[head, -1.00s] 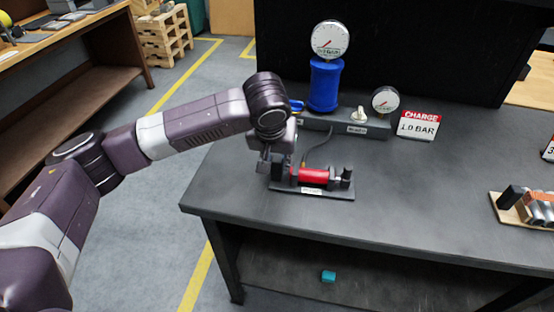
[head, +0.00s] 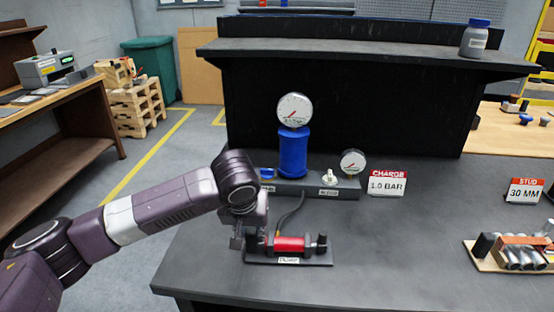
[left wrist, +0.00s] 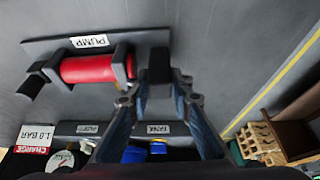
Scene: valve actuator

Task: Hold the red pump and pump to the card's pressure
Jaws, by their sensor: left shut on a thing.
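The red pump (head: 289,244) lies on a dark base plate labelled PUMP near the bench front; it also shows in the left wrist view (left wrist: 88,69). My left gripper (head: 240,238) is at the pump's left end in the head view. In the left wrist view its fingers (left wrist: 158,92) are shut on the black handle (left wrist: 158,64) at that end. A red and white card (head: 388,183) reads CHARGE 1.0 BAR. A large gauge (head: 294,112) tops the blue tank (head: 293,153). A small gauge (head: 353,162) stands right of it. Their needle readings are too small to tell.
A white knob (head: 330,178) sits on the tank's base, and a dark hose (head: 290,212) runs toward the pump. A STUD 30 MM card (head: 527,190) and a tray of parts (head: 482,257) are at the right. The bench between is clear.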

